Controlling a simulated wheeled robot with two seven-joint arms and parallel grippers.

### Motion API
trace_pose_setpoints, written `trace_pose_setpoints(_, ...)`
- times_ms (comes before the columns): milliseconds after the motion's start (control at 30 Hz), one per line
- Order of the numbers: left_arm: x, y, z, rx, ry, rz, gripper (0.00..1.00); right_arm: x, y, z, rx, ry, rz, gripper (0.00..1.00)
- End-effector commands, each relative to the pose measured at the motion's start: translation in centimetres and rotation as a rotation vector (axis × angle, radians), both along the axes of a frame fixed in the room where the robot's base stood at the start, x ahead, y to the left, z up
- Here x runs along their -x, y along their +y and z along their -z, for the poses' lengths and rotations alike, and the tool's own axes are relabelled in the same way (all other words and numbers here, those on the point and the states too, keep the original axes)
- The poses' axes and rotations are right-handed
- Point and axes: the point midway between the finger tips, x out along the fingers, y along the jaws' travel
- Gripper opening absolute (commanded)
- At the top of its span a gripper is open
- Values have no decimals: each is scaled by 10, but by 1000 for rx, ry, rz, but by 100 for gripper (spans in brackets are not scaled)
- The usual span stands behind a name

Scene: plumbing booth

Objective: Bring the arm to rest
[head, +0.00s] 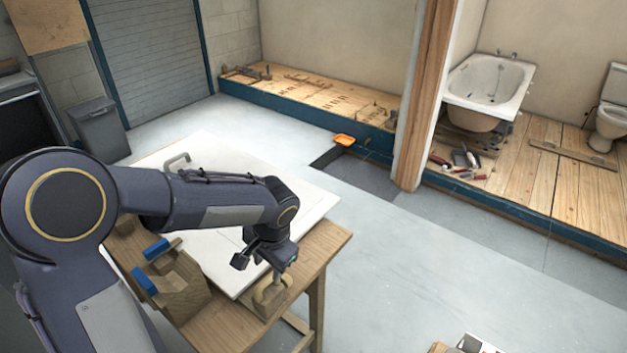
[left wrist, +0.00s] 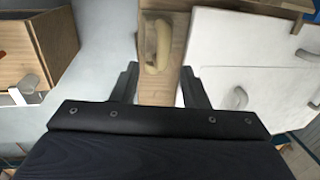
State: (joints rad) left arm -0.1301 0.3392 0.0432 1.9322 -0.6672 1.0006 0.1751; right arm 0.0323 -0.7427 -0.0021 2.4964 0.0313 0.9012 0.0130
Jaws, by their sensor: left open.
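My left arm (head: 215,203) reaches in from the left over the workbench, bent down at the wrist. My left gripper (head: 262,268) points downward near the bench's front right corner. In the left wrist view its two fingers (left wrist: 160,78) stand wide apart with nothing between the tips. A pale wooden handle (left wrist: 157,45) on a wooden block shows beyond the fingers; the head view shows it just below the gripper (head: 272,292). The gap between gripper and handle is hard to judge. My right gripper is not in view.
The wooden workbench (head: 335,238) carries a white panel (head: 215,150) with a metal handle and a wooden holder with blue-topped tools (head: 180,285). An open box (head: 480,344) stands at the bottom right. The grey floor (head: 420,270) right of the bench is clear.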

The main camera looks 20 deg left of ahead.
Motion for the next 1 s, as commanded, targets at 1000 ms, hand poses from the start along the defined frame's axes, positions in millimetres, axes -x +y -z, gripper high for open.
trace_pose_setpoints(1000,187,-18,-81,647,-374,-470,41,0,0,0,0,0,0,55)
